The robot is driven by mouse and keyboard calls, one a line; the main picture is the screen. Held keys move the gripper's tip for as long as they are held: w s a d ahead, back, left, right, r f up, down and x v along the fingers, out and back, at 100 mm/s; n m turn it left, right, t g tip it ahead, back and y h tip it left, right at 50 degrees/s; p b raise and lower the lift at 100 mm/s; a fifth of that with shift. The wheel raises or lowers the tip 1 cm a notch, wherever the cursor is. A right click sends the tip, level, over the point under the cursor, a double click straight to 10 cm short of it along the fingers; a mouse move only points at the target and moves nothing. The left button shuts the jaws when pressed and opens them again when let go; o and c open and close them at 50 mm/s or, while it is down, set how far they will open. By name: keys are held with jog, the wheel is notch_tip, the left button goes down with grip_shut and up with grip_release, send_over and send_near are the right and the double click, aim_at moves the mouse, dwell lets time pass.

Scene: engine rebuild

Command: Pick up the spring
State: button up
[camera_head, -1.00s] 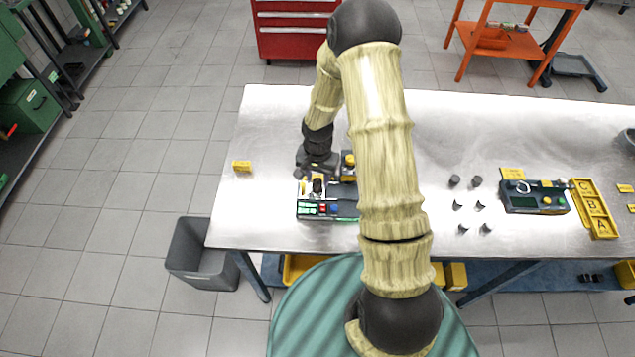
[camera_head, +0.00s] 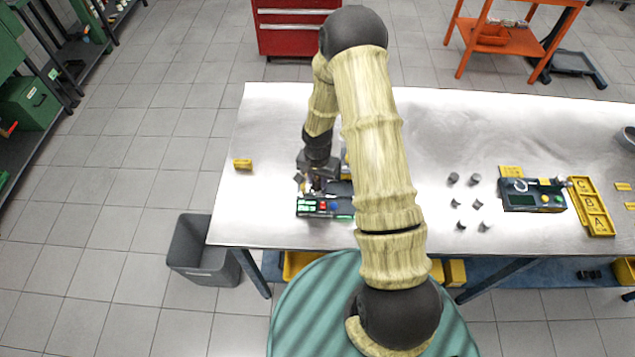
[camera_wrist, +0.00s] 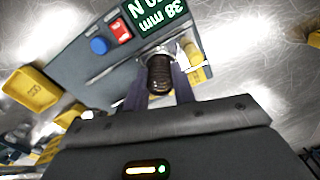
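The spring (camera_wrist: 160,73), a dark coil, is in the wrist view on a metal seat of the grey spring tester (camera_wrist: 85,60). My gripper (camera_wrist: 162,80) reaches over the tester, its two dark purple fingers on either side of the spring. It looks open, with no clear grip on the spring. In the head view my gripper (camera_head: 315,183) is low over the tester (camera_head: 325,208) at the left part of the bench, and the spring is too small and blurred to make out there.
The tester has a green display reading 38 mm, plus red and blue buttons. A yellow tray (camera_wrist: 30,90) and a yellow part (camera_wrist: 192,62) are close by. On the bench (camera_head: 420,115), several small dark parts (camera_head: 475,179) and a second device (camera_head: 533,195) stand to the right.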

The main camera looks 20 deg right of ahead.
jog(key=shift+r, duration=0.1)
grip_shut()
jog(key=shift+r, duration=0.2)
notch_tip(320, 180, up, 9)
jog(key=b, duration=0.3)
jog(key=shift+r, duration=0.2)
jog(key=shift+f, duration=0.1)
